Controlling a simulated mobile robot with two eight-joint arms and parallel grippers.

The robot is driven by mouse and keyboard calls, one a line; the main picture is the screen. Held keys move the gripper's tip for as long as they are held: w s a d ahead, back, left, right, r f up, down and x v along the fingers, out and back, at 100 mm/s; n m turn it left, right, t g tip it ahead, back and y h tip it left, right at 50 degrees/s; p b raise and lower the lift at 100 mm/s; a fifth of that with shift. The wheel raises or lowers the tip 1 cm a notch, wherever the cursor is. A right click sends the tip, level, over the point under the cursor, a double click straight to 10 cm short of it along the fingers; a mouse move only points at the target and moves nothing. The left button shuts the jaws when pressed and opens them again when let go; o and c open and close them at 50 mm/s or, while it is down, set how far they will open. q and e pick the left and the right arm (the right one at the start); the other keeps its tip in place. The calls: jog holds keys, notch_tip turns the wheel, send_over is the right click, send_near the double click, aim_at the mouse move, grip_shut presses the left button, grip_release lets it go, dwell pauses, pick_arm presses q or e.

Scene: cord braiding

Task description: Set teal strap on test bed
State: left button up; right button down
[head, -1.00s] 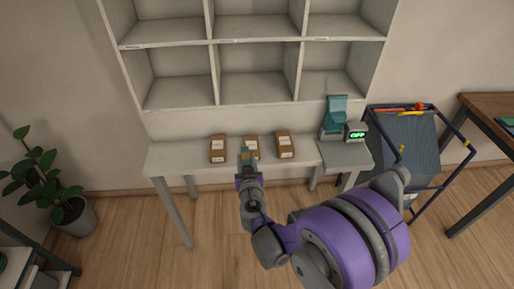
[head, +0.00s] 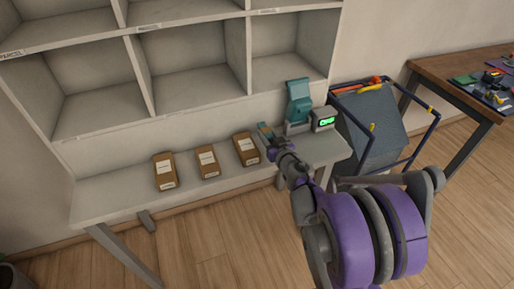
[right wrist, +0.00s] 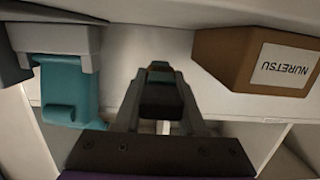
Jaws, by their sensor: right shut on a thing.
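My right gripper (head: 269,133) is shut on a small teal strap (head: 263,128), held above the shelf counter. In the right wrist view the gripper (right wrist: 160,90) points away from the camera, and only a sliver of the strap (right wrist: 159,65) shows between the fingers. A grey device with a teal upright part, which looks like the test bed (head: 299,101), stands at the right end of the counter, just right of the gripper. It also shows at the left of the right wrist view (right wrist: 66,92). The strap appears apart from it. My left gripper is not in view.
A small box with a green lit display (head: 324,119) stands beside the device. Three brown parcels (head: 206,162) lie along the counter (head: 110,204), left of my gripper. Empty cubbyholes (head: 185,65) rise behind. A blue-framed cart (head: 375,125) and a wooden table (head: 460,75) stand to the right.

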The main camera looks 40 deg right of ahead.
jog(key=shift+w+f+b, duration=0.1)
jog(key=shift+f+b, duration=0.35)
jog(key=shift+f, duration=1.9)
jog(key=shift+f, duration=0.15)
jog(key=shift+c, duration=2.4)
grip_release()
